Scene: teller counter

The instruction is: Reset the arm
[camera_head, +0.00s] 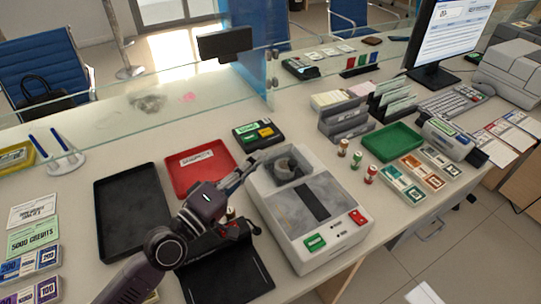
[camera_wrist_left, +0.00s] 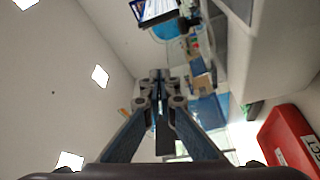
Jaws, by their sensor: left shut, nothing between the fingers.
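My left gripper (camera_head: 250,170) is over the counter, with my arm reaching in from the lower left. Its fingers point up and to the right, towards the left side of the grey-white counting machine (camera_head: 335,238). I cannot tell whether the fingertips touch the machine. In the left wrist view the gripper (camera_wrist_left: 160,76) is shut, fingertips together and nothing between them. That view looks out past the counter towards the ceiling and room. My right gripper is not in view.
A red tray (camera_head: 190,180), a black tray (camera_head: 112,222) and a box with green and yellow blocks (camera_head: 250,141) lie around the arm. A dark pad (camera_head: 215,285) lies below it. A glass screen (camera_head: 110,125) stands behind. A green tray (camera_head: 393,141) is at right.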

